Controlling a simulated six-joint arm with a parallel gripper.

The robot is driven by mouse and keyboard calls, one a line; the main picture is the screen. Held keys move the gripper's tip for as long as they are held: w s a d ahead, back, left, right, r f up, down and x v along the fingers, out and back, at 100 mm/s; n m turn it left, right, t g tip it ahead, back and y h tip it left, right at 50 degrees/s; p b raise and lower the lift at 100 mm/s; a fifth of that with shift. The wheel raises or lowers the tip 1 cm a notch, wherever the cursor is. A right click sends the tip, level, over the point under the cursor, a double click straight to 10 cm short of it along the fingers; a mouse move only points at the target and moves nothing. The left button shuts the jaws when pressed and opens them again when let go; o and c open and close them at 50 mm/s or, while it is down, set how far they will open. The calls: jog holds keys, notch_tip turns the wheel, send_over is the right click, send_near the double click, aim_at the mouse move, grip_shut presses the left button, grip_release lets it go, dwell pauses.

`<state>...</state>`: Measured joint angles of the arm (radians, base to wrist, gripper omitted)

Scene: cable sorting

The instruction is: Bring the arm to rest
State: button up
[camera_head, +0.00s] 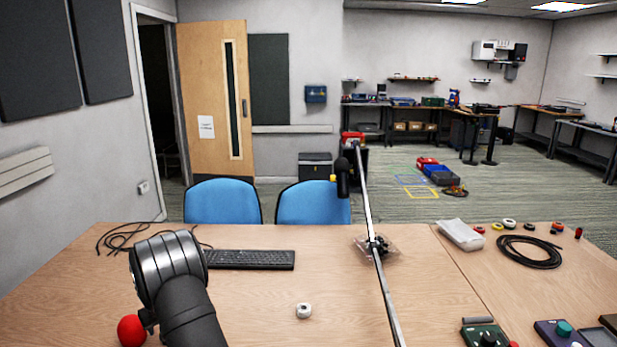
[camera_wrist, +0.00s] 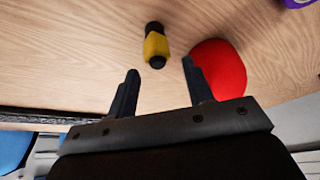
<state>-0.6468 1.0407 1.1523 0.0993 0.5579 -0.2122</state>
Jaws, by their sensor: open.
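My gripper (camera_wrist: 160,67) is open in the wrist view, with its two dark fingers apart and nothing held between them. A yellow and black piece (camera_wrist: 155,47) lies on the wooden table just beyond the gap between the fingertips. A red rounded thing (camera_wrist: 222,70) is close beside the right finger; I cannot tell whether they touch. A red ball (camera_head: 131,331) shows at the lower left in the head view. My arm (camera_head: 172,275) rises over the left part of the table there, and my fingers cannot be made out in that view.
A keyboard (camera_head: 250,260) and loose black cable (camera_head: 122,236) lie near the arm. A white roll (camera_head: 304,311) sits at the front middle. A thin metal pole (camera_head: 382,275) stands to its right. A coiled cable (camera_head: 530,252) lies at the right. Two blue chairs (camera_head: 222,202) stand behind.

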jog(key=w+d+r, duration=0.1)
jog(key=d+r, duration=0.6)
jog(key=d, duration=0.4)
jog(key=shift+n, duration=0.4)
jog(key=s+a, duration=0.1)
jog(key=a, duration=0.6)
jog(key=s+a, duration=0.1)
jog(key=a, duration=0.7)
jog(key=s+a, duration=0.1)
jog(key=a, duration=0.7)
jog(key=shift+a+r, duration=0.15)
jog(key=shift+a, duration=0.05)
jog(key=s+a+f, duration=0.4)
jog(key=a, duration=0.6)
jog(key=shift+s+f, duration=0.15)
jog(key=shift+c, duration=0.7)
